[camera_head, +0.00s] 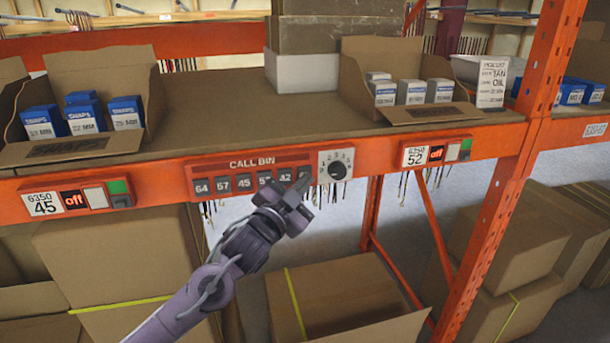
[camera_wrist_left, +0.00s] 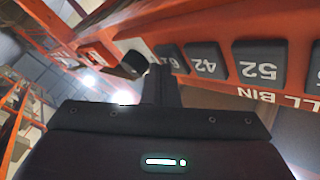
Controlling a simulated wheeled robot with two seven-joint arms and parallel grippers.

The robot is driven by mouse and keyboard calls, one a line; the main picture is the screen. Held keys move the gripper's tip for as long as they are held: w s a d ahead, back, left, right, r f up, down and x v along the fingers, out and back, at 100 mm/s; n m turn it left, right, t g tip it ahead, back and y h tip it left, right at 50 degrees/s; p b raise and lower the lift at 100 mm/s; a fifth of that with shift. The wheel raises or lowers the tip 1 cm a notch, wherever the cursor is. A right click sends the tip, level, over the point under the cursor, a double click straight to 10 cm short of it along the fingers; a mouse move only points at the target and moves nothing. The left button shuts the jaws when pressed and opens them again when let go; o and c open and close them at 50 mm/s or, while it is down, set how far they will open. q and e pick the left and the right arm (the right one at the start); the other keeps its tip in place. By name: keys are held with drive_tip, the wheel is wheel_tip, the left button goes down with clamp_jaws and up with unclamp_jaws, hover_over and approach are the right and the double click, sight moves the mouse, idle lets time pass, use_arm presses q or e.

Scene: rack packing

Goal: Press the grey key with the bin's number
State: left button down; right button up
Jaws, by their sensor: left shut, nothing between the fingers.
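The orange CALL BIN panel (camera_head: 250,163) on the shelf beam carries a row of grey keys. The readable ones include 64 (camera_head: 202,187), 57 (camera_head: 223,184), 45 (camera_head: 244,182) and 42 (camera_head: 285,173). Key 52 is partly covered by my gripper in the head view but clear in the wrist view (camera_wrist_left: 258,64). My left gripper (camera_head: 303,181) is shut and empty, its tip at the rightmost key (camera_wrist_left: 172,58), whose number is partly hidden. I cannot tell whether they touch. Bin labels read 6350 45 (camera_head: 42,204) and 6350 52 (camera_head: 415,157). My right gripper is out of view.
A dial (camera_head: 337,166) sits right of the keys. Red "off" displays stand beside both bin labels. Open cardboard bins with blue boxes (camera_head: 84,112) and white-blue boxes (camera_head: 411,92) stand on the shelf. Large cartons (camera_head: 345,296) fill the space below. An orange upright (camera_head: 510,170) stands at right.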

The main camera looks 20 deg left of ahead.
use_arm(q)
drive_tip(key=shift+w+a+r, duration=0.1)
drive_tip(key=shift+w+a, duration=0.05)
drive_tip(key=shift+w, duration=0.05)
idle(0.5)
drive_tip(key=shift+s+d, duration=0.45)
drive_tip(key=shift+s, duration=0.25)
drive_tip(key=shift+d, duration=0.1)
drive_tip(key=shift+s+d+b, duration=0.2)
drive_tip(key=shift+s+d, duration=0.5)
drive_tip(key=shift+s, duration=0.35)
drive_tip(key=shift+s+d+b, duration=0.15)
drive_tip(key=shift+s+d, duration=0.5)
drive_tip(key=shift+s, duration=0.35)
